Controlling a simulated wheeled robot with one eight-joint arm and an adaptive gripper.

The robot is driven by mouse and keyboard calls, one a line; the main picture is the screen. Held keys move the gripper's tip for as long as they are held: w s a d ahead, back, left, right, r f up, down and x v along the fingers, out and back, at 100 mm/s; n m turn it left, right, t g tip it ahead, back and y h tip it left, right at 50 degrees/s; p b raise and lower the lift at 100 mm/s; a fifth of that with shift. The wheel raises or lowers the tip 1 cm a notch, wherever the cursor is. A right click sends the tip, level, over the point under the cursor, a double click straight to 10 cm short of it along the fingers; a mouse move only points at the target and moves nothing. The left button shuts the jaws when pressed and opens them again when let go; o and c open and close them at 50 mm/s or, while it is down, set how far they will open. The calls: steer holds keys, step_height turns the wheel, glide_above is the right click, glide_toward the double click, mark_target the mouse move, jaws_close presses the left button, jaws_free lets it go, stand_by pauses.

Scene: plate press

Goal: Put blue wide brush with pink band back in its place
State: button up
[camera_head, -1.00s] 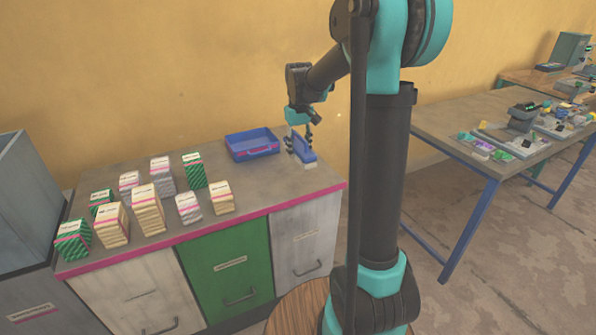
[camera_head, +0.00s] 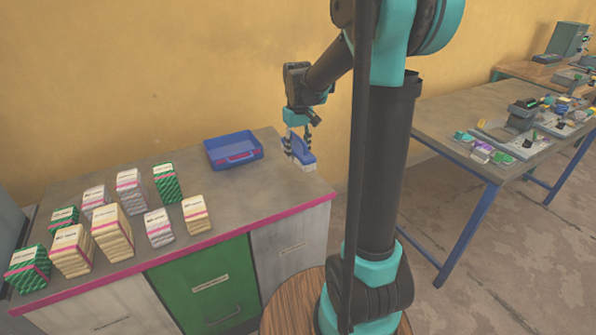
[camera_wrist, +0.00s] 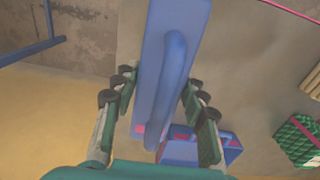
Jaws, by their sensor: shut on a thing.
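The blue wide brush (camera_head: 299,152) is in my gripper (camera_head: 298,146), at the right end of the grey bench top (camera_head: 262,190). In the wrist view the brush (camera_wrist: 172,60) is a long blue block with a loop handle and a bit of pink at its lower end. My gripper's fingers (camera_wrist: 158,88) stand on both sides of it. Pale bristles show below it in the head view. I cannot tell whether they touch the bench. A blue tray (camera_head: 209,159) with a pink mark lies left of the brush; it also shows in the wrist view (camera_wrist: 228,143).
Several labelled stacks, green striped (camera_head: 166,183), cream (camera_head: 112,232) and grey (camera_head: 158,227), stand on the bench's left part. Bare bench lies in front of the tray. A second table (camera_head: 440,118) with tools and blue legs stands to the right. A yellow wall is behind.

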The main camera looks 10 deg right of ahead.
mark_target(298, 137)
step_height(298, 137, down, 9)
steer(key=shift+r, duration=0.2)
stand_by(0.4)
steer(key=o, duration=1.2)
steer(key=shift+f, duration=0.1)
step_height(298, 137, up, 12)
steer(key=shift+s+r, duration=0.1)
steer(key=s+d+f+m+t, duration=0.1)
steer(key=s+d+f+t, duration=0.1)
steer(key=s+f, duration=0.4)
steer(key=s+d+f+m+t, duration=0.2)
steer(key=s+f, duration=0.4)
steer(key=s, duration=0.9)
steer(key=shift+s+f+m, duration=0.3)
steer(key=shift+s, duration=0.1)
